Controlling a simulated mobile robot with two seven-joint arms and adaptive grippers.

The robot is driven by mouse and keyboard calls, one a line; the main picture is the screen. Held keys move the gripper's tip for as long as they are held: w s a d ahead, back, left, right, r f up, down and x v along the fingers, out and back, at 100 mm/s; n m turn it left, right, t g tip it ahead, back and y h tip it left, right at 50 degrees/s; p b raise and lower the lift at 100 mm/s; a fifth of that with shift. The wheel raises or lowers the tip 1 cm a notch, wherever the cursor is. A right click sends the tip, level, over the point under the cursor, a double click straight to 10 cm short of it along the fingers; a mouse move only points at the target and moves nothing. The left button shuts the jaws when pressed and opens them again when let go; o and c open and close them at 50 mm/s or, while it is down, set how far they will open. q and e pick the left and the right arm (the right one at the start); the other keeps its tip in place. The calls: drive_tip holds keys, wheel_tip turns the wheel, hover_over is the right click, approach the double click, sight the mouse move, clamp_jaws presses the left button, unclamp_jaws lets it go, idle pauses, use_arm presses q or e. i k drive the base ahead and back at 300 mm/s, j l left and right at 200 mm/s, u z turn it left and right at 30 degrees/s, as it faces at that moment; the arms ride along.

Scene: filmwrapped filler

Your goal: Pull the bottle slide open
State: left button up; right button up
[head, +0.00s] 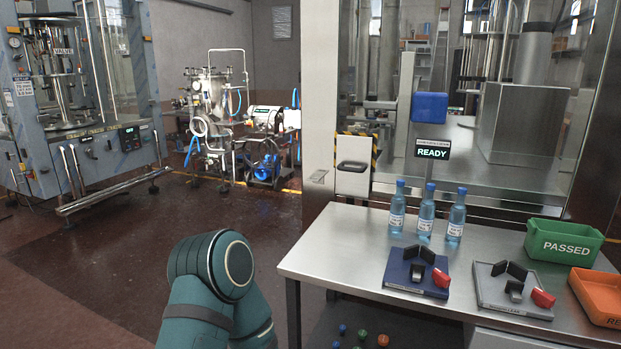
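A pale slide front (352,183) with a dark bar handle (353,167) sits low on the face of the glass-walled machine, just left of the steel table. It has yellow-and-black striped edging and looks flush with the machine, so the slide appears closed. I take this to be the bottle slide; no label is readable on it. Three blue-capped bottles (426,214) stand upright on the table's back edge, right of the slide. A teal arm link of mine shows at the bottom, left of the table. Neither gripper is in view, and nothing touches the handle.
The steel table (340,248) holds two small fixtures (418,274) with red levers, a green PASSED bin (563,243) and an orange bin (597,295). A READY sign (432,152) stands behind the bottles. Floor left of the table is clear.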

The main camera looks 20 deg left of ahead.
sight(354, 154)
drive_tip(key=i+j, duration=0.35)
drive_tip(key=j, duration=0.25)
drive_tip(key=i+j, duration=0.3)
drive_tip(key=j, duration=0.3)
drive_tip(key=i+j, duration=0.15)
drive_tip(key=j, duration=0.25)
drive_tip(key=i+j, duration=0.1)
drive_tip(key=j, duration=0.3)
drive_tip(key=i+j, duration=0.1)
drive_tip(key=j, duration=0.3)
drive_tip(key=i+j, duration=0.1)
drive_tip(key=j, duration=0.3)
drive_tip(key=i+j, duration=0.5)
drive_tip(key=j, duration=0.2)
drive_tip(key=z, duration=0.1)
